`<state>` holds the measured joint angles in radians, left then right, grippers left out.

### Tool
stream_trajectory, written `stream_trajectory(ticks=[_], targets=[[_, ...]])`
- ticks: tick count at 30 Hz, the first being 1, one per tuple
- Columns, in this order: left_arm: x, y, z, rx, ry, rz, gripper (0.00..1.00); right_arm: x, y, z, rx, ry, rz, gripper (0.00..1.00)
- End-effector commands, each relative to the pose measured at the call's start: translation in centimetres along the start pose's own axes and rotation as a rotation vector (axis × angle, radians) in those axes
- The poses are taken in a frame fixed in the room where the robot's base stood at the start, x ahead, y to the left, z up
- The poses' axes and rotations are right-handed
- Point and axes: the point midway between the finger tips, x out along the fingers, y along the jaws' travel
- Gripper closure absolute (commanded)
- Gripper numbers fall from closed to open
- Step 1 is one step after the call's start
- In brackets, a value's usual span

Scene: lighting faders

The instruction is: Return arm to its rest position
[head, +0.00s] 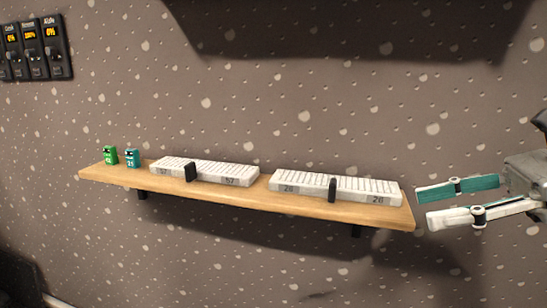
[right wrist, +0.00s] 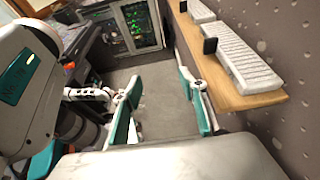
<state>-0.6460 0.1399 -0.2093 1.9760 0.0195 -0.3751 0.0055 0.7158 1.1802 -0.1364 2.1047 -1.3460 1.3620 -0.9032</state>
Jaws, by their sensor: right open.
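My right gripper (head: 458,202) is at the right side of the head view, just off the right end of the wooden shelf (head: 240,203). Its two teal-and-white fingers are spread apart with nothing between them. In the right wrist view the fingers (right wrist: 163,108) are also apart, and the shelf (right wrist: 215,82) lies to their right. I see no contact between the gripper and the shelf. My left gripper does not show in the head view.
Two white ribbed fader units, one at the left (head: 205,170) and one at the right (head: 345,186), each with a black knob, sit on the shelf. Two small green blocks (head: 110,156) (head: 132,158) stand at its left end. Dark wall panels (head: 33,48) hang upper left. A cabinet (right wrist: 135,28) stands beyond open floor.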

Motion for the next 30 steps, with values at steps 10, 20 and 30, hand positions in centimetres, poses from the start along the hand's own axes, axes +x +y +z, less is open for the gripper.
stream_trajectory(ticks=[10,20,30], targets=[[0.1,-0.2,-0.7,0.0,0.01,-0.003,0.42,4.9,-0.6,-0.8,0.337,-0.292,0.129,0.58],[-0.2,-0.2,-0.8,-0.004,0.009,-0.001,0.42,9.7,-5.2,-7.2,1.101,-0.779,0.207,0.58],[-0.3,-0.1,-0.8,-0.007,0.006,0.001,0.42,14.7,-6.7,-27.4,2.066,-1.216,0.049,0.58]])
